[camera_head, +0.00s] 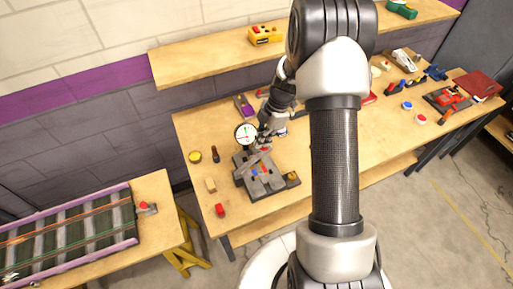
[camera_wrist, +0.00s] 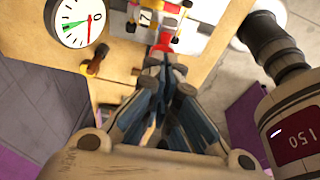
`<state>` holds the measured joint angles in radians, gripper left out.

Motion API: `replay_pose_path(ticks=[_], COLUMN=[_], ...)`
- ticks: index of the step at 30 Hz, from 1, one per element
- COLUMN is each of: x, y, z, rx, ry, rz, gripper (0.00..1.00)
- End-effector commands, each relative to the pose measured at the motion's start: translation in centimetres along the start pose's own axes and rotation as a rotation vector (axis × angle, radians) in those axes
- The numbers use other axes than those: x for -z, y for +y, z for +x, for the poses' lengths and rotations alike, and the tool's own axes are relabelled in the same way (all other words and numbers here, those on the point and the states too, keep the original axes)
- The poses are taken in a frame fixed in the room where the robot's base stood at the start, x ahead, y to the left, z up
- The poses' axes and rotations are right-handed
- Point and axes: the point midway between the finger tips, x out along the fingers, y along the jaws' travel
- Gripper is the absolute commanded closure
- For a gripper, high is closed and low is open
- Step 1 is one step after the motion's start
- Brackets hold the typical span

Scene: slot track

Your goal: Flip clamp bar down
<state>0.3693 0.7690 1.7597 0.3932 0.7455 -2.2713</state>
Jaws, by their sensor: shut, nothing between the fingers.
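My gripper (camera_head: 264,146) is just above the fixture's far edge. In the wrist view my gripper (camera_wrist: 164,58) is shut and empty, its fingertips close to a red piece (camera_wrist: 165,40). I cannot tell whether they touch. The fixture's pale plate (camera_wrist: 200,40) shows beyond, partly hidden by the fingers.
A round dial gauge (camera_head: 246,134) stands left of my gripper; it also shows in the wrist view (camera_wrist: 75,22). A unit with a red display (camera_wrist: 298,143) is close on the right there.

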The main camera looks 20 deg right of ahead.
Motion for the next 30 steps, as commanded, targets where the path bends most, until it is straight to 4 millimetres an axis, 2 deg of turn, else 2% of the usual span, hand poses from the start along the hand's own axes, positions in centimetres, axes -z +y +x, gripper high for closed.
replay_pose_path(ticks=[1, 3, 15, 21, 30], x=[-1.4, -2.2, -7.1, -8.3, -9.1], y=[0.1, 0.2, 0.1, 0.0, 0.0], z=[1.3, 1.8, 4.8, 6.0, 6.8], rx=[-0.004, -0.003, 0.000, 0.001, 0.001], ry=[0.047, 0.087, 0.079, 0.079, 0.078], rz=[0.008, 0.002, -0.001, -0.001, -0.002], gripper=[1.00, 1.00, 1.00, 1.00, 1.00])
